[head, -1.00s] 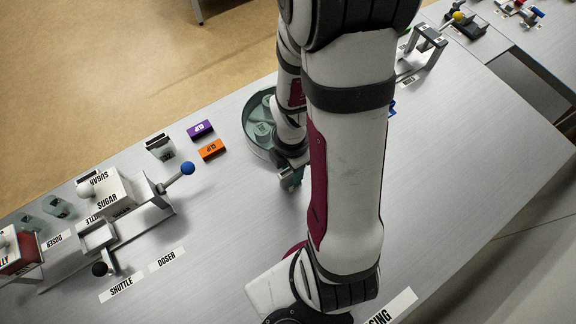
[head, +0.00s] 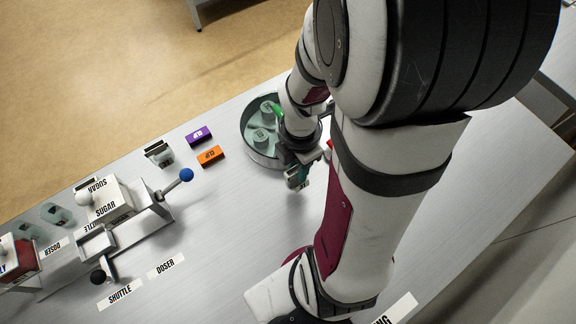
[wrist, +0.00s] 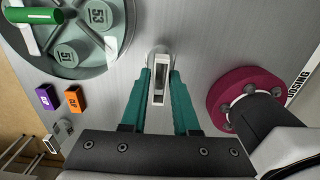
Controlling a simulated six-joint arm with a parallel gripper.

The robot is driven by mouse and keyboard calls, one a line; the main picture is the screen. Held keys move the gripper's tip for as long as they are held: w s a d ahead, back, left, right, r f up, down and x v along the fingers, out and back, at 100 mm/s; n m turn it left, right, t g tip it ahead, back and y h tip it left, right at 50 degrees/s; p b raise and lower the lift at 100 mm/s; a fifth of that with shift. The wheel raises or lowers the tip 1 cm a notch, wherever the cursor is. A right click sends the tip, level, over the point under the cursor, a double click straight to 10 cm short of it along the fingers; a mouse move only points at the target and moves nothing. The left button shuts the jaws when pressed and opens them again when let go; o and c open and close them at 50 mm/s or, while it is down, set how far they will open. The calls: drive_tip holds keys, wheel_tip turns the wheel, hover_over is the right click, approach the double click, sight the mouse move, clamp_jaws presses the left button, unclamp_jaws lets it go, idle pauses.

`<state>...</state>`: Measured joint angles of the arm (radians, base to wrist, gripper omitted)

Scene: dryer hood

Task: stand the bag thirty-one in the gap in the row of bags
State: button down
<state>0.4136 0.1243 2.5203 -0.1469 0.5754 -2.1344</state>
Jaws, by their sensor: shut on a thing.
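My gripper (wrist: 160,100), with teal fingers, is shut on a narrow pale thing (wrist: 160,62) with a dark slot in its top face, above the bare table. No number can be read on it, so I cannot tell if it is bag thirty-one. In the head view my gripper (head: 298,178) is just below and right of the round dish, mostly hidden by my wrist. I cannot make out a row of bags or its gap in either view; my arm hides much of the right side.
The round dish (head: 247,146) holds teal weights; 51 (wrist: 68,56) and 53 (wrist: 98,16) show in the wrist view, with a green handle (wrist: 34,16). A purple block (head: 199,136) and an orange block (head: 210,155) lie left of it. The sugar doser (head: 110,205) stands farther left.

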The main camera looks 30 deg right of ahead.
drive_tip(key=s+d+r, duration=0.5)
drive_tip(key=s+d, duration=0.1)
drive_tip(key=s, duration=0.1)
drive_tip(key=w+r, duration=0.3)
drive_tip(key=w, duration=1)
drive_tip(key=w+a, duration=1)
drive_tip(key=w, duration=0.3)
drive_tip(key=w+a+f, duration=0.1)
drive_tip(key=w+a, duration=0.2)
drive_tip(key=a, duration=1.1)
drive_tip(key=w+a+f, duration=0.2)
drive_tip(key=w+a, duration=0.2)
drive_tip(key=a, duration=1)
drive_tip(key=f, duration=0.9)
drive_tip(key=shift+s+a+f, duration=0.15)
drive_tip(key=shift+a+f, duration=0.05)
drive_tip(key=shift+a, duration=0.15)
drive_tip(key=shift+f, duration=0.1)
